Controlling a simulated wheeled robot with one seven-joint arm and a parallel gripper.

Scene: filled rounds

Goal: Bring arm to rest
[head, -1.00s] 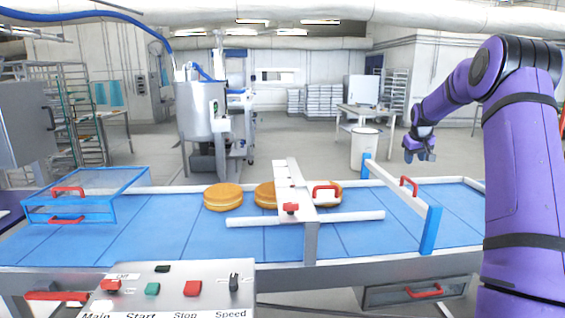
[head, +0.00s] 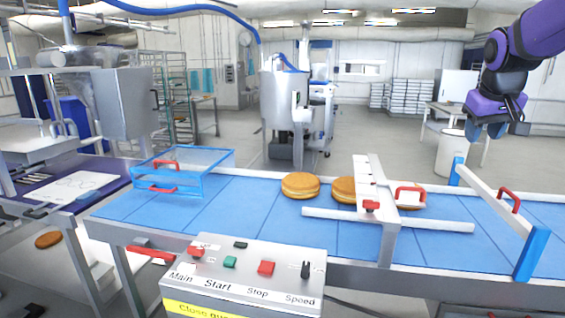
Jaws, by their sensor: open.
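My gripper (head: 492,130) hangs at the upper right of the head view, at the end of my purple arm (head: 515,60). Its fingers point down and it is open, with nothing seen between them. It is above and apart from the conveyor belt (head: 240,210), over the right end. A golden filled round (head: 300,186) lies on the blue belt. A second round (head: 345,190) sits against the white crossbar frame, and a third (head: 410,203) is partly hidden behind that frame.
The white frame (head: 370,190) and the guard with blue posts (head: 530,252) stand up from the belt. A blue clear cover (head: 185,172) sits on its left part. A control box (head: 245,275) is at the front. Another round (head: 48,240) lies at lower left.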

